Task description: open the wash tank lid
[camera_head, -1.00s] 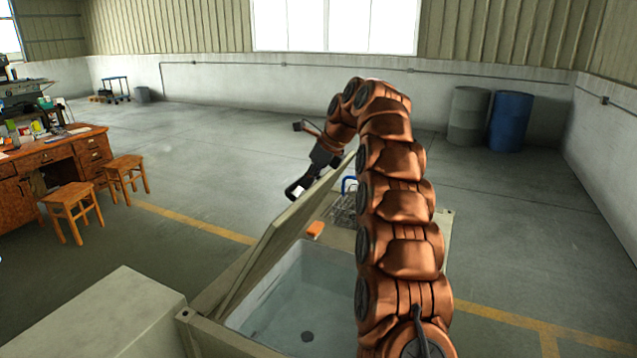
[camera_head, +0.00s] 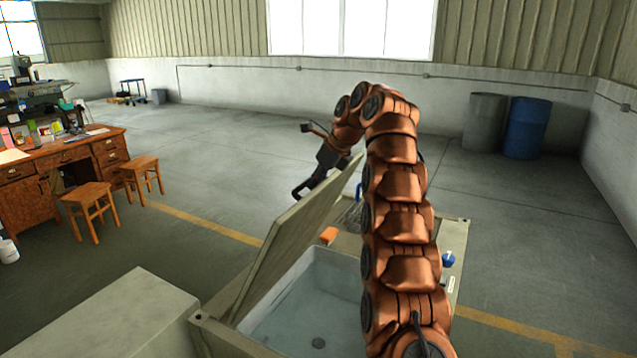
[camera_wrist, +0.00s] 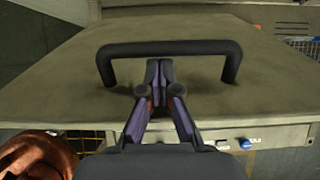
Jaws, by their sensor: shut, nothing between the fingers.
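The wash tank lid (camera_head: 290,235) stands raised at a steep tilt, leaning up over the left side of the open wash tank (camera_head: 275,318). The pale basin inside shows, with a drain at its bottom. In the wrist view the lid's outer face (camera_wrist: 60,90) carries a black bar handle (camera_wrist: 170,48). My gripper (camera_wrist: 158,70) is shut and empty, its fingertips within the handle's outline, just below the bar. I cannot tell whether they touch the bar or lid. In the head view my gripper is at the lid's far edge, partly hidden behind it.
A pale box (camera_head: 110,315) stands at the left front. Stools (camera_head: 88,205) and a wooden desk (camera_head: 60,160) are further left.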

